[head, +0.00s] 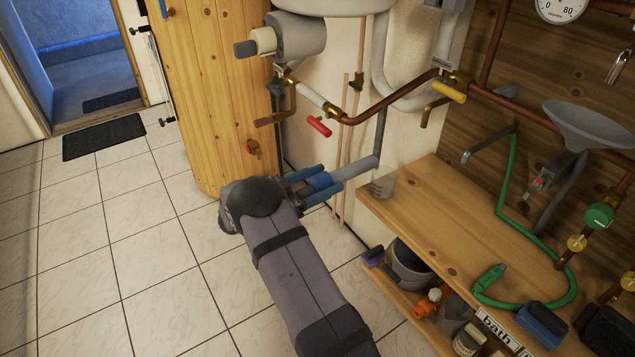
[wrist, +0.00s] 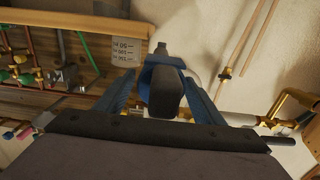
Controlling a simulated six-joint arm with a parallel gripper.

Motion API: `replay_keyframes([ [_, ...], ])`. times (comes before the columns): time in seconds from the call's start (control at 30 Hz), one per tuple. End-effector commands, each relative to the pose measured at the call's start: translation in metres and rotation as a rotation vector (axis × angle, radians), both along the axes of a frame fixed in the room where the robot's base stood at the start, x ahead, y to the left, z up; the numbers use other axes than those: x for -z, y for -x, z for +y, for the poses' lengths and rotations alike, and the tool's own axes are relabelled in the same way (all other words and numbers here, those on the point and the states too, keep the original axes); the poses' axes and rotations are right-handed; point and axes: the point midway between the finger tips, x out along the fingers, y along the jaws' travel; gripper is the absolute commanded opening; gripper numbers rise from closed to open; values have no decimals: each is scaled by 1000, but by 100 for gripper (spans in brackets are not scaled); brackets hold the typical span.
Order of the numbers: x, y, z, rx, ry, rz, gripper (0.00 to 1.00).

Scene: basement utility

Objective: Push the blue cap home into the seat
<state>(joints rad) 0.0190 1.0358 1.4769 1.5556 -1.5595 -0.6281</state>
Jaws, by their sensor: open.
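The blue cap (head: 321,181) sits at the near end of a grey pipe (head: 356,169) low on the wall. In the wrist view the blue cap (wrist: 158,64) shows as a blue collar with a dark grey rounded part (wrist: 165,95) towards me. My gripper (head: 328,179) has its blue fingers on either side of the cap. In the wrist view my gripper (wrist: 161,80) is open, with the fingers spread around the cap. The seat is hidden behind the cap, and I cannot tell how deep the cap sits.
A wooden bench (head: 440,205) with a clear measuring cup (head: 384,186) stands just right of the pipe. A red-handled valve (head: 318,126) and copper pipe (head: 395,108) are above. The tiled floor (head: 130,240) at left is free.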

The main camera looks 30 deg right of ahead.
Motion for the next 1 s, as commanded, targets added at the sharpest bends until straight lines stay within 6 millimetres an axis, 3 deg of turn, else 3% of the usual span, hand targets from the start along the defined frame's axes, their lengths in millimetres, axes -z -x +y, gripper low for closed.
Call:
replay_keyframes([
  [0.2, 0, 0, 0, 0, 0, 0, 60],
  [0.37, 0, 0, 0, 0, 0, 0, 22],
  [1.0, -1, 0, 13, -1, 1, 0, 18],
])
